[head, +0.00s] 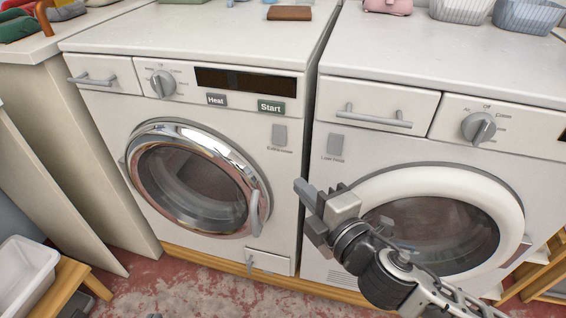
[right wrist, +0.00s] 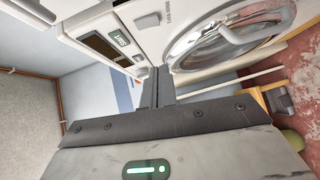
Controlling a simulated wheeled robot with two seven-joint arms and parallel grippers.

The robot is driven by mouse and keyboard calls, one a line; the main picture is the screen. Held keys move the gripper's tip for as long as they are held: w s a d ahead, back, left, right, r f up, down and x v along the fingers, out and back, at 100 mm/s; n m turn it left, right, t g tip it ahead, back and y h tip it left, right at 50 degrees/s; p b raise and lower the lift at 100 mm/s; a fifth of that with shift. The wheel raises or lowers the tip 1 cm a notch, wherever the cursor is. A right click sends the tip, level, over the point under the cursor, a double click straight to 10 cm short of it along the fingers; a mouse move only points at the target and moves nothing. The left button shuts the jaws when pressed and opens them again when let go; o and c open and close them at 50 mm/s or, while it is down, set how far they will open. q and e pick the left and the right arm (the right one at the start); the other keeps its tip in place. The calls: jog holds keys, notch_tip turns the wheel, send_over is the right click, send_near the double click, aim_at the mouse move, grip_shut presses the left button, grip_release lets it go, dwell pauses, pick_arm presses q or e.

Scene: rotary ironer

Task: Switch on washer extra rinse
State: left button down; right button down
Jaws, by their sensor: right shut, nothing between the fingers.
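My left gripper is out of view.
A second machine (head: 420,85) stands close on the right, with a drawer handle (head: 374,117), a dial (head: 478,127), a Low heat switch (head: 335,145) and a white-rimmed door (head: 508,200). A brown block (head: 289,13) and baskets (head: 527,15) sit on top. A white tub (head: 25,280) is lower left.

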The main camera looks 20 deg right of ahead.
jog(key=shift+r, duration=0.1)
send_near(274, 142)
jog(key=w+a, duration=0.2)
jog(key=a, duration=0.1)
jog(key=shift+w+d+f, duration=0.1)
jog(key=shift+w+d, duration=0.2)
jog(key=shift+w, duration=0.35)
jog(key=shift+w+d+f, duration=0.1)
jog(key=shift+w+d, duration=0.2)
jog(key=shift+w, duration=0.3)
jog(key=shift+w+d+f, duration=0.1)
jog(key=shift+w+d, duration=0.2)
jog(key=shift+w, duration=0.35)
